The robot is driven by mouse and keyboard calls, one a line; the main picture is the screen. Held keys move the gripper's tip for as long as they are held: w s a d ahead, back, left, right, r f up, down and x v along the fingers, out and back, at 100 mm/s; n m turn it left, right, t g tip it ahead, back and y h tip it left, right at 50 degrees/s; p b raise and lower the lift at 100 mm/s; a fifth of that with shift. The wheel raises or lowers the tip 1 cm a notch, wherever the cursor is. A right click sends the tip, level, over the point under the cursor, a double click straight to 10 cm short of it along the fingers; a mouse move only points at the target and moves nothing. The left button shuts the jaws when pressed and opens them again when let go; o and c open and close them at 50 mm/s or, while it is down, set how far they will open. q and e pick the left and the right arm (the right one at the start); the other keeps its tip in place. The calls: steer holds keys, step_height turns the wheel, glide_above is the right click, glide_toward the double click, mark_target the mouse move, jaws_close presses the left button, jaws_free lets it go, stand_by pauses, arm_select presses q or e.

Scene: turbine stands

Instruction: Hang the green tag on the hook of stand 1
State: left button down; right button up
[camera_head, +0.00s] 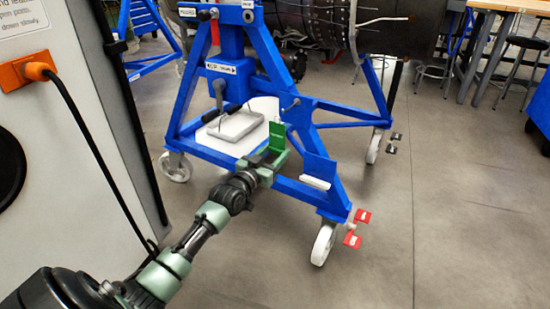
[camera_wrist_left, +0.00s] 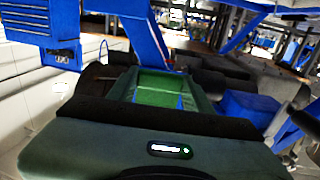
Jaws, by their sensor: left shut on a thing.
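The green tag (camera_head: 277,136) is held upright at the end of my left gripper (camera_head: 268,163), in front of the blue stand (camera_head: 262,53). My left gripper is shut on the tag's lower part. My right gripper is not in view.
A light grey tray (camera_head: 236,126) sits on the stand's lower base, left of the tag. A white cabinet (camera_head: 75,130) is at left.

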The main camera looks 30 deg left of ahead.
mark_target(283, 145)
arm_select(q)
steer(key=shift+w+f+b, duration=0.1)
steer(key=shift+w+b, duration=1.15)
steer(key=shift+w, duration=0.3)
steer(key=shift+w+a, duration=0.1)
steer(key=shift+w, duration=0.65)
steer(key=shift+r+p, duration=0.25)
steer(key=shift+p, duration=0.05)
steer(key=shift+w, duration=0.55)
steer(key=shift+c, duration=1.9)
jaws_free()
